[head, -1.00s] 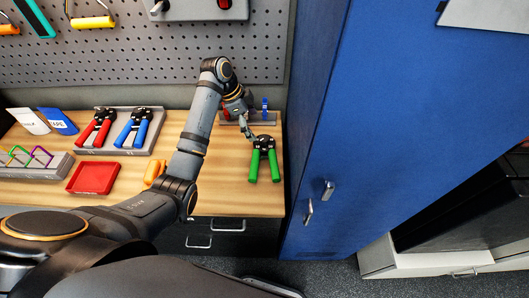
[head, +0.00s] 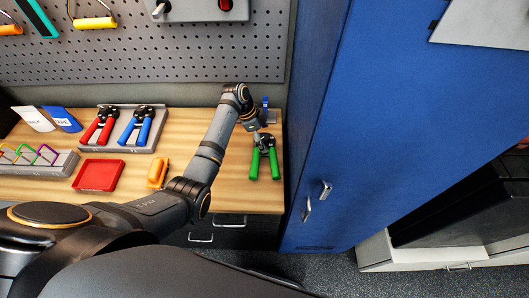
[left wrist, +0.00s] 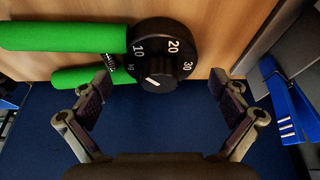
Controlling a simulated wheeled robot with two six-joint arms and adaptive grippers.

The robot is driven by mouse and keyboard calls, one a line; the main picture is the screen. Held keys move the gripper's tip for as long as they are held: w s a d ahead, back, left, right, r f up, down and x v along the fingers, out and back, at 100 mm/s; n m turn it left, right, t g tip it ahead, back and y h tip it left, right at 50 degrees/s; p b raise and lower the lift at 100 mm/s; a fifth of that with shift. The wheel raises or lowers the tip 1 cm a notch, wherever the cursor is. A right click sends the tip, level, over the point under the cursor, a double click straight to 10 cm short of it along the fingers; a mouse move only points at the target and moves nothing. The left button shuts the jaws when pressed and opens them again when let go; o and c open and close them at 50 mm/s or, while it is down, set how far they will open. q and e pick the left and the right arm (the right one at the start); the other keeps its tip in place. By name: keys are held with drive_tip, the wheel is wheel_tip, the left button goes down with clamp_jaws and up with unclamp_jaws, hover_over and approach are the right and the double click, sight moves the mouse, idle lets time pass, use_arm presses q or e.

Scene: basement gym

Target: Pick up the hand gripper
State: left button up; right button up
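A green-handled hand gripper (head: 264,162) lies on the right end of the wooden bench, its handles toward me. In the left wrist view, its black dial (left wrist: 160,58) marked 10, 20, 30 and its green handles (left wrist: 62,38) show at the top. My left gripper (head: 258,134) is over its dial end in the head view. In the left wrist view my left gripper (left wrist: 163,90) is open, with nothing between its fingers and the dial just beyond them. A red-handled one (head: 98,128) and a blue-handled one (head: 136,127) lie in a grey tray at the left. My right gripper is out of view.
A tall blue locker (head: 380,110) stands close at the right of the bench. A blue item (left wrist: 288,100) is right of my fingers in the left wrist view. A red tray (head: 98,174) and a yellow item (head: 158,173) lie left of my arm. A pegboard (head: 180,55) rises behind.

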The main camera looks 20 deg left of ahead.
use_arm(q)
drive_tip(key=c, duration=1.1)
drive_tip(key=shift+r, duration=0.1)
